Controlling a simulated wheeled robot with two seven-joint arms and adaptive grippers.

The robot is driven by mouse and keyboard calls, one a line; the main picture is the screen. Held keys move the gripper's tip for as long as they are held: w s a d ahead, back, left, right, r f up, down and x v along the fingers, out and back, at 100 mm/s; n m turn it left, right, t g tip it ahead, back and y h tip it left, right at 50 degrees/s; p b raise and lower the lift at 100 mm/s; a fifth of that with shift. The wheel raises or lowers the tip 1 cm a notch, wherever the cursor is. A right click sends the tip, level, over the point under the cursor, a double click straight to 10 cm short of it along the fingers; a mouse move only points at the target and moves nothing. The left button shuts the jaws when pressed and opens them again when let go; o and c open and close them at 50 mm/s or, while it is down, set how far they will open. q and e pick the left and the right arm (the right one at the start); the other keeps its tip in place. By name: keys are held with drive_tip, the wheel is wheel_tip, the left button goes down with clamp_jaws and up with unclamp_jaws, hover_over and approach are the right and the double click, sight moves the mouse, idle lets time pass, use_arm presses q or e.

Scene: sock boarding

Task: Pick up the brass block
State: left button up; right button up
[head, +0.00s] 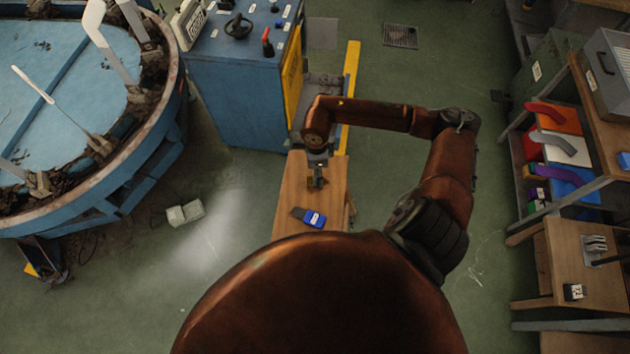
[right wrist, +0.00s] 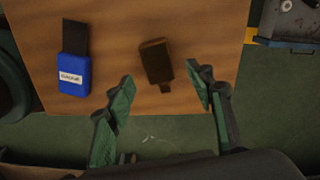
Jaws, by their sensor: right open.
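A small dark brown block, likely the brass block (right wrist: 154,60), lies on the wooden bench top (right wrist: 205,25) in the right wrist view. It has a short narrow tab at its near end. My right gripper (right wrist: 162,82) is open and empty, with its two green-padded fingers apart on either side of the tab end. The fingers do not touch the block. In the head view my right arm reaches over to the bench (head: 290,195), and the block is hard to tell from the gripper there. My left gripper is not in view.
A blue labelled item with a dark flat end (right wrist: 75,72) lies on the bench left of the block. A blue control cabinet (head: 235,95) stands behind the bench. A round blue machine (head: 130,165) is at left, and shelves (head: 590,190) are at right.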

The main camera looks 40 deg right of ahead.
wheel_tip(320, 180, down, 5)
drive_tip(key=shift+r, duration=0.1)
clamp_jaws()
idle(0.7)
